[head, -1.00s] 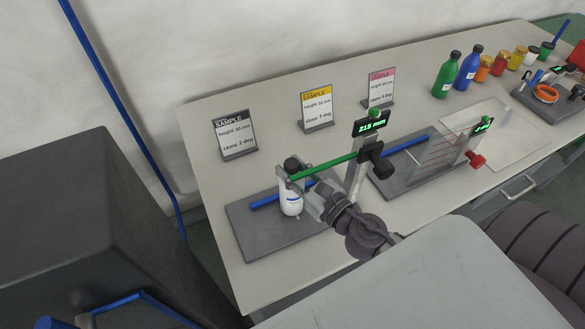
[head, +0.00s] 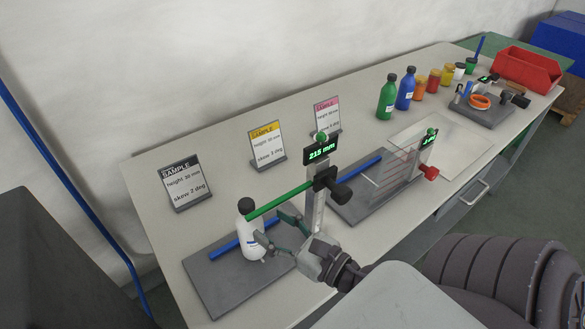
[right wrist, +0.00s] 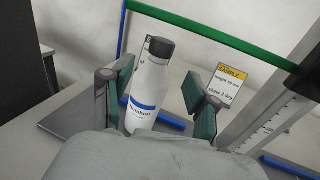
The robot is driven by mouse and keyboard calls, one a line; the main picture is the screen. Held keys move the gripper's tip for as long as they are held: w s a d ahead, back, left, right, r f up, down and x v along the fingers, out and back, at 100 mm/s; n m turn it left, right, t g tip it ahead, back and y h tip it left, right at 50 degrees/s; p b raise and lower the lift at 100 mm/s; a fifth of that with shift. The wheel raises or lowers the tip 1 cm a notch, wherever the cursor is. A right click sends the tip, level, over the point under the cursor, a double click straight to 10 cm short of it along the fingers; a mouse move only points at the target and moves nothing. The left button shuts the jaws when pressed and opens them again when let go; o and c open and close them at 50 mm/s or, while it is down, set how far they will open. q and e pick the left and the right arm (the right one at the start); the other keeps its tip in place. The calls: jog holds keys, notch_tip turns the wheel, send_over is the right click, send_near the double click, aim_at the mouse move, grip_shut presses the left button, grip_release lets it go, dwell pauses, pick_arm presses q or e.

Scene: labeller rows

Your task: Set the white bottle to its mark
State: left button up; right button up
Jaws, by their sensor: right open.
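The white bottle (head: 249,238) with a black cap and blue-banded label stands on a grey base plate (head: 222,289), beside a blue bar. My right gripper (head: 270,227) is open at the bottle's right side, low by its body. In the right wrist view the bottle (right wrist: 145,92) shows between the spread green-padded fingers, closer to the left one; I cannot tell whether that finger touches it. A green bar (head: 281,201) from the gauge post reaches to the bottle's cap. The gauge display (head: 320,150) reads 215 mm. My left gripper is out of view.
Sample cards stand behind: black (head: 184,186), yellow (head: 267,146) and pink (head: 327,116). A second gauge station (head: 375,180) is to the right. A green bottle (head: 387,97), a blue bottle (head: 405,90), several jars and a red bin (head: 527,69) stand farther right.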

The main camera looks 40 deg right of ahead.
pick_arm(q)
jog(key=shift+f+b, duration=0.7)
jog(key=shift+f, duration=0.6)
pick_arm(e)
jog(key=shift+v, duration=2.3)
